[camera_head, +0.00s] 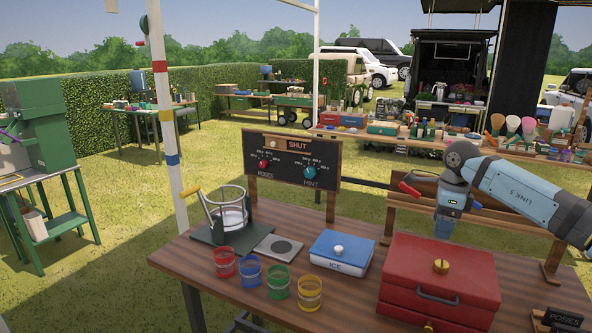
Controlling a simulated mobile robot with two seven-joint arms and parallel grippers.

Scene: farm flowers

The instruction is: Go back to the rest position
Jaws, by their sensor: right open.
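My right arm comes in from the right, and its gripper (445,230) points down in front of the wooden rack, above the back of the red box (425,292). It is open, and I see nothing held in it. The red box is closed, with a gold knob on top and a grey handle in front. My left gripper is not in view.
The wooden table (200,262) carries a blue ICE box (341,255), a metal-framed pot (229,212), a grey pad (279,247) and several coloured cups (279,283). A sign board (292,163) reading SHUT stands at the back. A POSIES sign (563,318) is front right.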

